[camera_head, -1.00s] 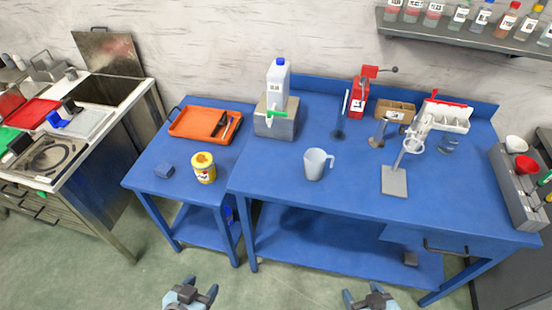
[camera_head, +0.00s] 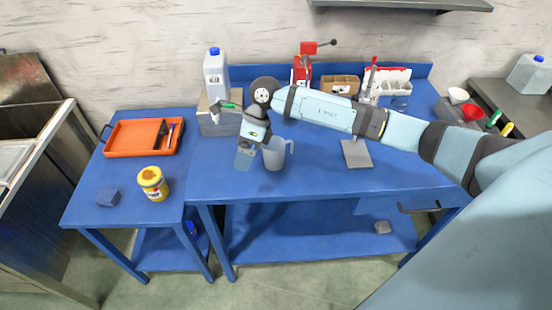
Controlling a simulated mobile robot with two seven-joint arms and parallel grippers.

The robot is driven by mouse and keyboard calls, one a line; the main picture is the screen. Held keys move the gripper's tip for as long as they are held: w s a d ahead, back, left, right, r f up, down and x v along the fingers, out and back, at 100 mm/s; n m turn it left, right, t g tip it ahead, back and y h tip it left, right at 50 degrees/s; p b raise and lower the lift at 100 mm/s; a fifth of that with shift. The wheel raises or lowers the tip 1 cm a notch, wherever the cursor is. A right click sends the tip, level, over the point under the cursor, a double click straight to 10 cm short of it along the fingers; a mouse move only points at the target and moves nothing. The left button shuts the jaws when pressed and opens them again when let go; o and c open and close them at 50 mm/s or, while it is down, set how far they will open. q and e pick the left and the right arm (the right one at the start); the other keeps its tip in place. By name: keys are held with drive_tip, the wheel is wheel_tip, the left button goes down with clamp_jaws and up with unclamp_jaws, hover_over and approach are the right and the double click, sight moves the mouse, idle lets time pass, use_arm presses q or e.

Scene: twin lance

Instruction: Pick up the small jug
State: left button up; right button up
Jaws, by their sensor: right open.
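The small jug (camera_head: 276,157) is a grey, semi-clear cup with its handle on the right. It stands upright on the blue bench near the front edge. My right arm reaches in from the right above the bench. My right gripper (camera_head: 246,158) points down just left of the jug and is open. Its wrist covers part of the jug's upper left rim. I cannot tell whether a finger touches the jug. My left gripper is not in view.
A yellow tin (camera_head: 153,184) and an orange tray (camera_head: 118,137) are on the lower left table. A stand's grey base (camera_head: 356,154) lies right of the jug.

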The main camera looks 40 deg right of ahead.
sight(273, 152)
drive_tip(key=w+d+r+h, duration=0.2)
drive_tip(key=d+h, duration=0.1)
drive_tip(key=d, duration=0.3)
drive_tip(key=w+d+r+h, duration=0.1)
drive_tip(key=w+d+h, duration=0.15)
drive_tip(key=d, duration=0.35)
drive_tip(key=shift+t, duration=0.3)
drive_tip(key=shift+s+a+f+p, duration=0.1)
drive_tip(key=shift+f+p, duration=0.2)
drive_tip(key=shift+f, duration=1.85)
drive_tip(key=shift+s+a+f+p, duration=0.15)
drive_tip(key=shift+f+p, duration=0.1)
drive_tip(key=shift+f, duration=1.95)
drive_tip(key=shift+s+a+f+p, duration=0.1)
drive_tip(key=shift+f+p, duration=0.2)
drive_tip(key=shift+f, duration=1.85)
drive_tip(key=shift+c, duration=0.4)
drive_tip(key=c, duration=0.9)
